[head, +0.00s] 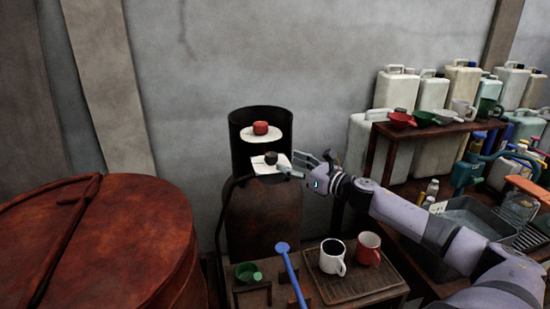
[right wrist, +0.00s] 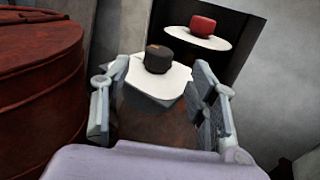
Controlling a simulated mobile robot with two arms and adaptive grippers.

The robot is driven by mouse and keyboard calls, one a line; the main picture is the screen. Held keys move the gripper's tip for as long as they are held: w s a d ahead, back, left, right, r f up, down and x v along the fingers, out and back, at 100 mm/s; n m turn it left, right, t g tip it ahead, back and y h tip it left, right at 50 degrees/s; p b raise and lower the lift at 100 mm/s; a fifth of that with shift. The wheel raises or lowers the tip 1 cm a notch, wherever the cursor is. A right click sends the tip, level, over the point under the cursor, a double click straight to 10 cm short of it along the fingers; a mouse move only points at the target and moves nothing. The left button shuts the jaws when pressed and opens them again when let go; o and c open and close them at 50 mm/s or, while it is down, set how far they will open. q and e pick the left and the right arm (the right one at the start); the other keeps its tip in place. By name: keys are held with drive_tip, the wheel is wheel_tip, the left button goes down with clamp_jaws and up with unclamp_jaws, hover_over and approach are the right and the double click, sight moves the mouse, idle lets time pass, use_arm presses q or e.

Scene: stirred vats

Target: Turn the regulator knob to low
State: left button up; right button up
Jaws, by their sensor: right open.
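A black knob (head: 271,158) sits on a white plate (head: 257,166) low on the dark cylinder's collar. A red knob (head: 260,128) sits on another white plate above it. Which one is the regulator knob is not labelled legibly. In the right wrist view the black knob (right wrist: 157,59) has a small orange mark on its top, and the red knob (right wrist: 203,25) is farther back. My right gripper (head: 298,166) is just right of the black knob. In the right wrist view its open fingers (right wrist: 159,103) stand either side of the lower plate, with nothing held. My left gripper is out of view.
A large rust-red vat (head: 110,245) stands at the left. A tray (head: 350,285) with a white mug (head: 331,260) and a red mug (head: 368,250) is below my right arm. A blue ladle (head: 285,255) leans nearby. Several canisters (head: 398,90) crowd the right wall.

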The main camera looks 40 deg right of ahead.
sight(276, 157)
drive_tip(key=w, duration=0.4)
drive_tip(key=shift+a+r, duration=0.1)
drive_tip(key=shift+r, duration=0.05)
drive_tip(key=shift+w+a+p, duration=0.15)
drive_tip(key=shift+w+p, duration=0.55)
drive_tip(key=shift+w, duration=0.65)
drive_tip(key=shift+c, duration=0.4)
drive_tip(key=c, duration=1.1)
